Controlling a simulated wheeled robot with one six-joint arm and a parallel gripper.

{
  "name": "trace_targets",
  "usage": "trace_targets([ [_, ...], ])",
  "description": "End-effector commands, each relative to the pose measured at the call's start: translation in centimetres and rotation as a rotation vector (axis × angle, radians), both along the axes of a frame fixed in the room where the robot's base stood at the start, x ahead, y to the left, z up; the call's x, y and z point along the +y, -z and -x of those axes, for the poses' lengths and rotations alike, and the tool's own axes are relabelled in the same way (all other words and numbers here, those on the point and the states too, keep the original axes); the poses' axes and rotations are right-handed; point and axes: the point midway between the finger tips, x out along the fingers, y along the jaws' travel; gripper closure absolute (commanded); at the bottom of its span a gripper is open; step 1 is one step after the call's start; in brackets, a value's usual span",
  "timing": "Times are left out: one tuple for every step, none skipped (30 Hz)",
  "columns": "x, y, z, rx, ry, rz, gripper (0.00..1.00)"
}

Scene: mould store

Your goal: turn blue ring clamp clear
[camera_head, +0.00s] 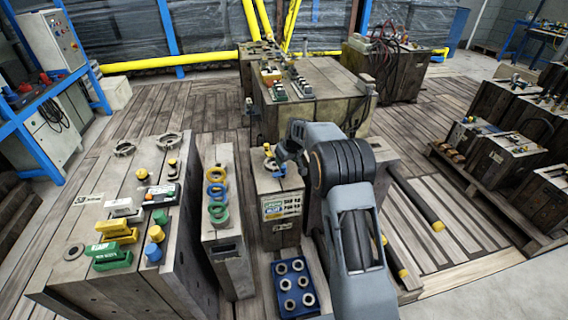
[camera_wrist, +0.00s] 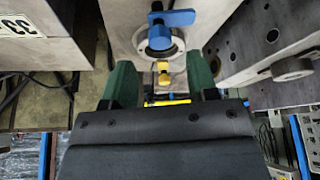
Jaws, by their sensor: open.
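The blue ring clamp (camera_wrist: 162,34) sits at a grey metal ring on a pale block face in the wrist view, with a flat blue bar reaching right. In the head view a small blue part (camera_head: 273,166), likely the same clamp, shows on top of the labelled mould block (camera_head: 268,188), partly hidden by my arm. My gripper (camera_wrist: 160,68) is open, its two green fingers spread apart below the clamp in the wrist view. The clamp lies beyond the fingertips, not between them. In the head view my gripper's fingers cannot be made out clearly.
A yellow knob (camera_wrist: 163,72) shows between the fingers. Left of the labelled block, a narrow block carries coloured rings (camera_head: 216,191); a wider one holds green and yellow clamps (camera_head: 112,256). A blue tray of rings (camera_head: 294,288) lies in front.

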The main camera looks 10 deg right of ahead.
Motion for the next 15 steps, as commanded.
trace_targets([
  [-0.2, -1.4, 0.4, -0.001, 0.000, 0.001, 0.47],
  [-0.3, -2.0, 0.7, -0.002, 0.000, 0.000, 0.47],
  [-0.4, -2.7, 0.9, -0.002, 0.000, 0.000, 0.47],
  [-0.5, -3.3, 1.2, -0.002, 0.000, 0.000, 0.47],
  [-0.5, -3.8, 1.4, -0.002, 0.000, 0.000, 0.47],
  [-0.6, -4.5, 1.7, -0.001, 0.000, 0.001, 0.47],
  [-0.7, -5.0, 1.9, -0.001, -0.001, 0.001, 0.47],
  [-0.8, -5.4, 2.0, -0.001, -0.001, 0.001, 0.47],
  [-0.8, -6.0, 2.3, -0.001, -0.001, 0.001, 0.47],
  [-0.9, -6.4, 2.4, -0.001, -0.001, 0.001, 0.47],
  [-0.9, -6.7, 2.6, 0.000, -0.001, 0.001, 0.47],
  [-1.0, -7.2, 2.7, 0.000, -0.001, 0.000, 0.47],
  [-1.0, -7.5, 2.9, 0.000, -0.001, 0.000, 0.47],
  [-1.1, -7.7, 3.0, 0.000, -0.001, 0.000, 0.47],
  [-1.1, -8.0, 3.1, 0.000, -0.001, 0.000, 0.47],
])
